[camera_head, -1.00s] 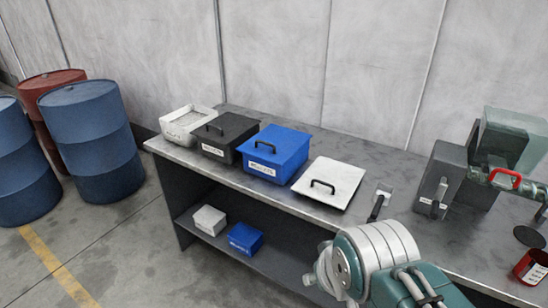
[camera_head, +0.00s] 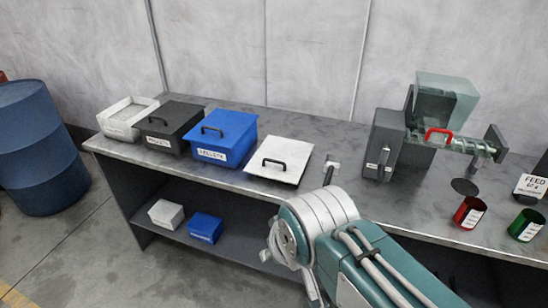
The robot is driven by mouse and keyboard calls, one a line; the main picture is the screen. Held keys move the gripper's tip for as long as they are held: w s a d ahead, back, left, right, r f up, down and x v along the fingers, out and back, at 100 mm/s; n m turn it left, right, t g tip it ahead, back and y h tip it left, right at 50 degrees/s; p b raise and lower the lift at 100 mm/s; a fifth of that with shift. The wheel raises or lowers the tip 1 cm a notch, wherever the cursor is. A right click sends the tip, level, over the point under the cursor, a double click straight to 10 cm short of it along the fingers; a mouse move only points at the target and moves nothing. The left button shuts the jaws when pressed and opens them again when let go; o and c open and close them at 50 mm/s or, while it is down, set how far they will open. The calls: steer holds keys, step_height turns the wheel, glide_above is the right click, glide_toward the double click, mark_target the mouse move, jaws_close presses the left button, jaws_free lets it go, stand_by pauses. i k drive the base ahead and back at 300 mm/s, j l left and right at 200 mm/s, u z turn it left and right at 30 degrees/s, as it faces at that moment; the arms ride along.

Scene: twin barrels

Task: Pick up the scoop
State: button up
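What looks like the scoop (camera_head: 329,174), with a pale metal end and a dark handle, lies on the grey workbench (camera_head: 345,130), just right of a white lid with a black handle (camera_head: 281,161). My arm's white and teal links rise in front of the bench and stand close to the handle's near end in the picture. I cannot tell whether they hide part of it. The fingers of my gripper do not show.
A white open bin (camera_head: 127,127), a black lidded bin (camera_head: 168,137) and a blue lidded bin (camera_head: 222,145) stand left on the bench. A grey machine with a red handle (camera_head: 438,133) stands right, near red (camera_head: 470,212) and green (camera_head: 526,225) cups. A blue barrel (camera_head: 38,150) is far left.

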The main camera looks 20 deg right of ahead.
mark_target(331, 166)
steer(key=k, duration=1)
